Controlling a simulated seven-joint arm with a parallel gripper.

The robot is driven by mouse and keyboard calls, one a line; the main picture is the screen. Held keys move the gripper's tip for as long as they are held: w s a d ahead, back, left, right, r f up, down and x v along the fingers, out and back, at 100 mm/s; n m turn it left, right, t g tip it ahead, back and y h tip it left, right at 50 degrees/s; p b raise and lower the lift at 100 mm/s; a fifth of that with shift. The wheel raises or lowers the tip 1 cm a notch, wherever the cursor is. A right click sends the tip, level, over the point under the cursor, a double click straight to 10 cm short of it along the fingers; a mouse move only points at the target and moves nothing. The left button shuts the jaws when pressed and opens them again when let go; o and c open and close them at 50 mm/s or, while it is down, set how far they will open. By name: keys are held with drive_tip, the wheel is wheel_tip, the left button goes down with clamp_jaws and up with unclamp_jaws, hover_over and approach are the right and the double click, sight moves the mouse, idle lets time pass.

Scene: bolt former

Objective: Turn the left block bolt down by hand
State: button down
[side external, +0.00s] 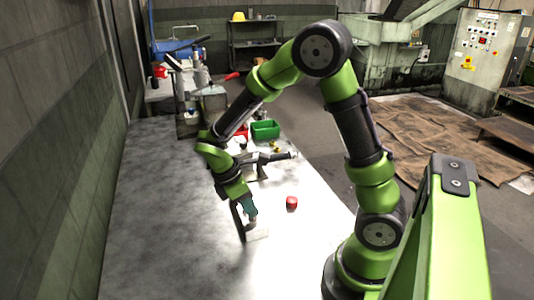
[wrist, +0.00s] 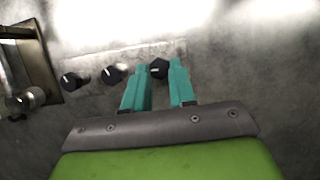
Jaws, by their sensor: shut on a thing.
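A pale metal block (wrist: 136,54) lies on the grey table, with a row of black bolts bearing white marks on top. My gripper (wrist: 161,70) has its teal fingers on either side of the black bolt (wrist: 157,66) at the right end of the row in the wrist view. It is shut on that bolt, which is partly hidden by the left finger. Two other bolts, the middle one (wrist: 112,76) and the left one (wrist: 71,81), stand free beside it. In the side view my gripper (side external: 250,217) points down at the block (side external: 259,234); the bolts are too small to tell there.
A metal frame fixture (wrist: 38,55) stands close to the block's left end in the wrist view. In the side view a red round object (side external: 292,203) lies on the table, with a green bin (side external: 265,130) farther back. The table's left side is clear.

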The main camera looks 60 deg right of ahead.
drive_tip(key=m+y, duration=0.1)
drive_tip(key=m, duration=0.1)
drive_tip(key=m+g+y, duration=0.1)
drive_tip(key=m, duration=0.2)
drive_tip(key=shift+w+d+r+m, duration=0.1)
drive_tip(key=shift+w+d+m, duration=0.1)
drive_tip(key=shift+m, duration=0.1)
drive_tip(key=m, duration=0.2)
drive_tip(key=m+y, duration=0.1)
drive_tip(key=m, duration=0.1)
drive_tip(key=m+y, duration=0.1)
drive_tip(key=m, duration=0.1)
drive_tip(key=shift+d, duration=0.3)
drive_tip(key=shift+m+y, duration=0.3)
drive_tip(key=c, duration=0.9)
unclamp_jaws()
drive_tip(key=v, duration=1.6)
drive_tip(key=shift+w+r, duration=0.25)
drive_tip(key=shift+r, duration=0.05)
